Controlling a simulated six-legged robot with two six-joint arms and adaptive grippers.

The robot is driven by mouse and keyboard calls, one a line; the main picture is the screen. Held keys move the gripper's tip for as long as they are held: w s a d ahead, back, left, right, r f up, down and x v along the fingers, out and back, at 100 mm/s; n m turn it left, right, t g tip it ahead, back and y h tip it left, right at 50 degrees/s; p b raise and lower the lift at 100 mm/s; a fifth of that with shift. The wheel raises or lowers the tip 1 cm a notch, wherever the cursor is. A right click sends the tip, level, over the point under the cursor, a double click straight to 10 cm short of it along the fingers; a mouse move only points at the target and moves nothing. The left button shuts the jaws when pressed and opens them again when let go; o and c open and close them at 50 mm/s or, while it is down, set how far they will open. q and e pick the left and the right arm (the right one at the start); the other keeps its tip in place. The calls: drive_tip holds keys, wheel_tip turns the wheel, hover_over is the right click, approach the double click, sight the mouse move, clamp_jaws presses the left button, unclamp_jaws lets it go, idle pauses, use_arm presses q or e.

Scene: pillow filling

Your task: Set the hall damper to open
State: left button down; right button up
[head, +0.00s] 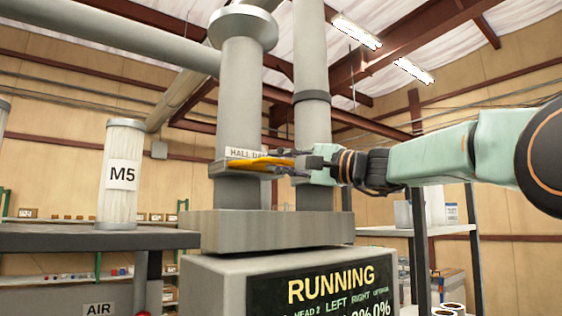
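The hall damper is a grey vertical duct (239,110) with a partly covered label (239,153) reading "HALL DA…". A yellow-orange lever (252,164) lies roughly level across the duct just under the label. My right gripper (285,163) reaches in from the right at the lever's right end. Its dark fingers overlap the lever, one above and one near its level. I cannot tell whether they are closed on it or only around it. My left gripper is not in view.
A second grey duct (314,125) stands close behind my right gripper. Below is a grey machine with a screen (322,290) reading "RUNNING". Shelving (440,231) stands at right under my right arm.

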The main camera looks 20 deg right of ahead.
drive_tip(key=shift+d, duration=0.15)
clamp_jaws()
idle(0.4)
